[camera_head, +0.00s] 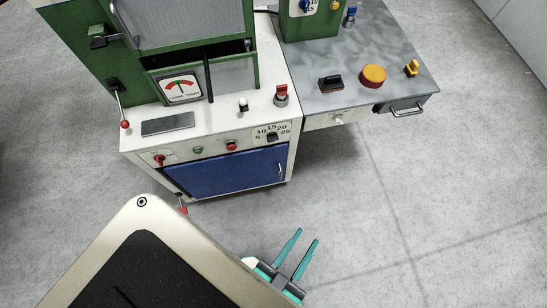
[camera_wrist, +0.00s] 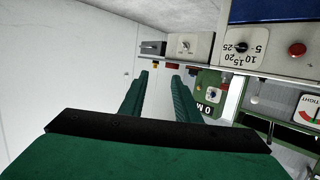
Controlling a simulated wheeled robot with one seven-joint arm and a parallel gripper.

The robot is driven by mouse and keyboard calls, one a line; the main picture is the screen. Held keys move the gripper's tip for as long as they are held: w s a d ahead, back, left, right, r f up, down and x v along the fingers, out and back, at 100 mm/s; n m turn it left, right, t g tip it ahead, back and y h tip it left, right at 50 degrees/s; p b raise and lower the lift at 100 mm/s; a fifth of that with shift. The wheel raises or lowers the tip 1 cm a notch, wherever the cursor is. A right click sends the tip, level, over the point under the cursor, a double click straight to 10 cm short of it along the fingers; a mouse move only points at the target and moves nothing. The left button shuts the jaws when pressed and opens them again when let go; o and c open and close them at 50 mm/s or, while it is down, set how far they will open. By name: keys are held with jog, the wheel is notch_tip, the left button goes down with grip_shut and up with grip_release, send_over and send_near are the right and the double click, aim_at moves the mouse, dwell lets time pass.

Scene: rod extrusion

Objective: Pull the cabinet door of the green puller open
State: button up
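The green puller (camera_head: 90,45) stands at the upper left in the head view, on a white base. Its blue cabinet door (camera_head: 225,172) is in the base's front and looks shut. A small light handle (camera_head: 280,172) is near the door's right edge. My gripper (camera_head: 307,237) is in front of the base, below and right of the handle, apart from it. Its two teal fingers are spread with nothing between them. In the wrist view, upside down, the gripper (camera_wrist: 160,75) is also open; part of the blue door (camera_wrist: 275,9) shows at the top right, its handle out of view.
A control panel with a dial (camera_head: 272,137) and buttons runs above the door. A grey-topped table (camera_head: 345,60) with a drawer handle (camera_head: 408,111) adjoins at the right. A red-knobbed lever (camera_head: 124,124) juts out at the left. The floor ahead and right is clear.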

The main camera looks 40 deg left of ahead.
jog(key=w+a+f+n+g+y, duration=0.15)
jog(key=w+f, duration=0.25)
jog(key=f, duration=0.4)
jog(key=w+a+f+g, duration=0.2)
jog(key=w+f, duration=0.1)
jog(key=f, duration=0.5)
jog(key=n+g+y, duration=0.1)
jog(key=n+g, duration=0.5)
jog(key=g, duration=0.2)
send_near(281, 175)
jog(key=shift+x, duration=5.65)
jog(key=shift+c, duration=0.5)
grip_shut()
